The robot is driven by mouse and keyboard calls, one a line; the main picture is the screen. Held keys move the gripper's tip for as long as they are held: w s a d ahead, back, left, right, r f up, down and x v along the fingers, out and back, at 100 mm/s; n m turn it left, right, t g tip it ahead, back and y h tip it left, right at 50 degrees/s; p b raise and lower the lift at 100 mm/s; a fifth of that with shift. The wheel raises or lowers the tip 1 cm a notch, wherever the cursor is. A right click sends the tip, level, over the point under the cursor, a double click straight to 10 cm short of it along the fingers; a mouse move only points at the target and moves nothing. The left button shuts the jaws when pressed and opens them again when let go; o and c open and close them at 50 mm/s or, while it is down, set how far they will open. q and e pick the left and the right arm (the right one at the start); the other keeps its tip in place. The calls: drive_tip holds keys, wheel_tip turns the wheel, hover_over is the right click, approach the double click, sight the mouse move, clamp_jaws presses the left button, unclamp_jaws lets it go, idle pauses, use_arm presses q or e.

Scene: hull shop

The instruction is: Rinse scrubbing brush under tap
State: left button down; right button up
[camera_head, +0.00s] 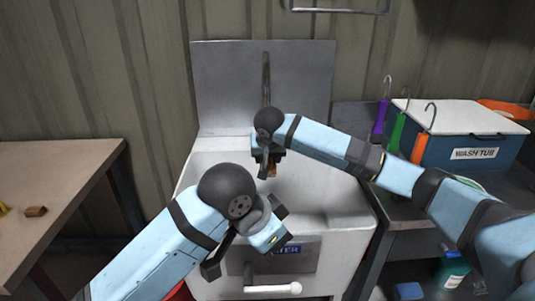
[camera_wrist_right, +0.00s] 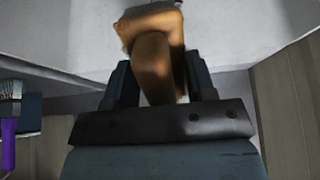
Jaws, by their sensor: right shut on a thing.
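My right gripper (camera_head: 268,158) is over the sink basin (camera_head: 318,190), below and in front of the tap (camera_head: 266,75). It is shut on a brown wooden piece, seemingly the scrubbing brush (camera_head: 271,172). In the right wrist view the brush (camera_wrist_right: 157,55) sits between the two dark fingers; its bristles cannot be made out. No water stream can be made out; my arm covers the tap's lower part. My left gripper (camera_head: 245,238) is open and empty in front of the sink, above a white-tipped lever (camera_head: 272,289) and beside a partly covered blue "…TER" label (camera_head: 287,249).
A workbench (camera_head: 60,175) with a small brown block (camera_head: 36,211) stands at the left. At the right, a blue wash tub (camera_head: 445,150) with a white lid and several coloured hooked tools (camera_head: 421,146) stands on a dark bench. Bottles sit on the lower shelf.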

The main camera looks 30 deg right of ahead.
sight(270, 165)
drive_tip(key=s+a+r+p, duration=0.1)
drive_tip(key=s, duration=0.1)
drive_tip(key=s+a+r+p, duration=0.1)
drive_tip(key=s, duration=0.1)
drive_tip(key=s+a, duration=0.2)
drive_tip(key=shift+s+r+p, duration=0.35)
drive_tip(key=shift+r+p, duration=0.05)
drive_tip(key=shift+s+a, duration=0.2)
drive_tip(key=shift+s, duration=0.05)
idle(0.3)
